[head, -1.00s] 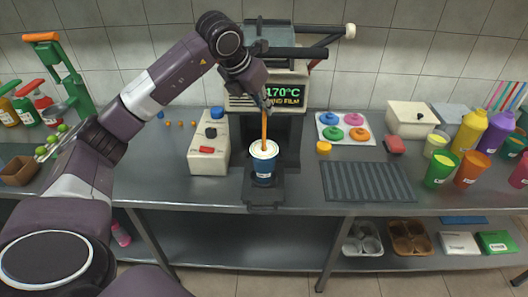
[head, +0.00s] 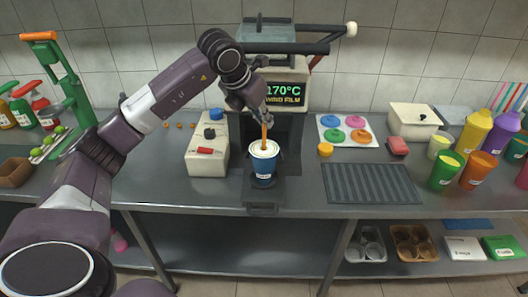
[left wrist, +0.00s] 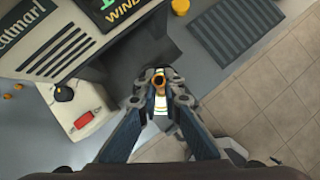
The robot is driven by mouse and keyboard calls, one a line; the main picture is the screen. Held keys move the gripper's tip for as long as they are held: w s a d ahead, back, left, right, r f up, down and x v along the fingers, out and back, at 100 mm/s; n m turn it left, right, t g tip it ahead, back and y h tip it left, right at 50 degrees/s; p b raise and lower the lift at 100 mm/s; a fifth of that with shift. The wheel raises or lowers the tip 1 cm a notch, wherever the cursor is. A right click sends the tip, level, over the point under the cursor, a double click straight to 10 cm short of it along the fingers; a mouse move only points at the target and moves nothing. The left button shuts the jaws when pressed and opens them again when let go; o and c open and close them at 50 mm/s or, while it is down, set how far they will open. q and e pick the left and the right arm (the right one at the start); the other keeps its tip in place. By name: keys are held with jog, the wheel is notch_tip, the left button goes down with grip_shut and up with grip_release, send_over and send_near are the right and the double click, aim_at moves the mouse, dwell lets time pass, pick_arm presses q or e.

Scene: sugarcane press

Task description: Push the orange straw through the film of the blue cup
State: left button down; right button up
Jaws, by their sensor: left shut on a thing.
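The blue cup (head: 263,171) stands upright on the dark platform at the front of the film sealer, with a pale film (head: 264,149) over its top. My left gripper (head: 265,114) is above the cup and shut on the orange straw (head: 264,134). The straw stands nearly upright, and its lower end meets the film near the middle. I cannot tell whether the tip has gone through. In the left wrist view the straw's top (left wrist: 158,82) shows between the fingers (left wrist: 159,92), and they hide most of the cup. My right gripper is not in view.
The film sealer (head: 285,90) reads 170°C behind the cup. A beige box with a red switch (head: 207,165) stands close left. A ribbed dark mat (head: 370,184) lies right, with colored cups and bottles beyond it. The counter's front edge is close before the cup.

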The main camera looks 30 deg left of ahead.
pick_arm(q)
jog(key=shift+f+b, duration=0.75)
jog(key=shift+f, duration=0.5)
jog(key=c, duration=2)
grip_release()
jog(key=shift+r, duration=0.1)
notch_tip(320, 180, up, 7)
jog(key=p, duration=0.5)
